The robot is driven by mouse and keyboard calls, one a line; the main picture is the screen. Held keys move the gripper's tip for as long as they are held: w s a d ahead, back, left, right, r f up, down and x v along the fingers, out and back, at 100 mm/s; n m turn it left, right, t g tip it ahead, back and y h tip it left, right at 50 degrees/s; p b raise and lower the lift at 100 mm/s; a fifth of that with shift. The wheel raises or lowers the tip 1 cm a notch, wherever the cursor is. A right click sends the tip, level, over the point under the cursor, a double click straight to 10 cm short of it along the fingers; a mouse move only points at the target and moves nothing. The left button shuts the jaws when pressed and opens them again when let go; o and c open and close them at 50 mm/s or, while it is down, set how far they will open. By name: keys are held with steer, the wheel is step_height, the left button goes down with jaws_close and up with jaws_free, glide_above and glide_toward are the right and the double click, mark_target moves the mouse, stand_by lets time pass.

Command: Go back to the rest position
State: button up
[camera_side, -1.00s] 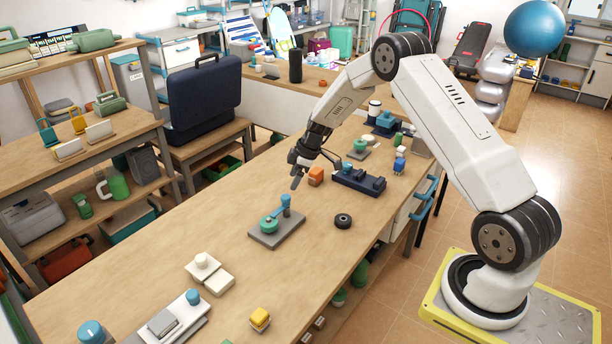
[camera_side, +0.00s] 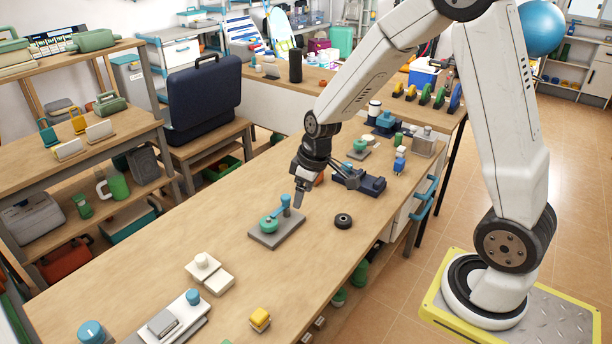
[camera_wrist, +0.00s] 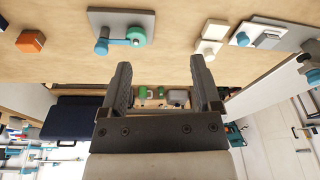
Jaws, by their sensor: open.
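My gripper (camera_side: 317,188) hangs above the wooden bench, near the crank device. In the wrist view my gripper (camera_wrist: 160,82) shows two dark fingers spread apart with nothing between them. The crank device (camera_side: 277,229) is a grey plate with a green knob and a blue arm and post; it lies on the bench just left of and below the gripper in the side view. It also shows at the top of the wrist view (camera_wrist: 121,30). My arm rises from its base at the right, bent high at the elbow.
A dark blue block fixture (camera_side: 370,186) and a black ring (camera_side: 343,221) lie on the bench to the right. An orange block (camera_side: 319,179) is partly hidden behind the gripper; it also shows in the wrist view (camera_wrist: 31,41). The front left bench (camera_side: 190,240) has bare wood.

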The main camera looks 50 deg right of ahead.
steer(key=s+a+r+m, duration=0.1)
steer(key=s+a, duration=0.1)
steer(key=s, duration=0.4)
steer(key=s+a+m, duration=0.2)
steer(key=s+a, duration=0.1)
steer(key=s, duration=0.2)
steer(key=shift+s+r+h, duration=0.35)
steer(key=shift+h, duration=0.05)
stand_by(0.3)
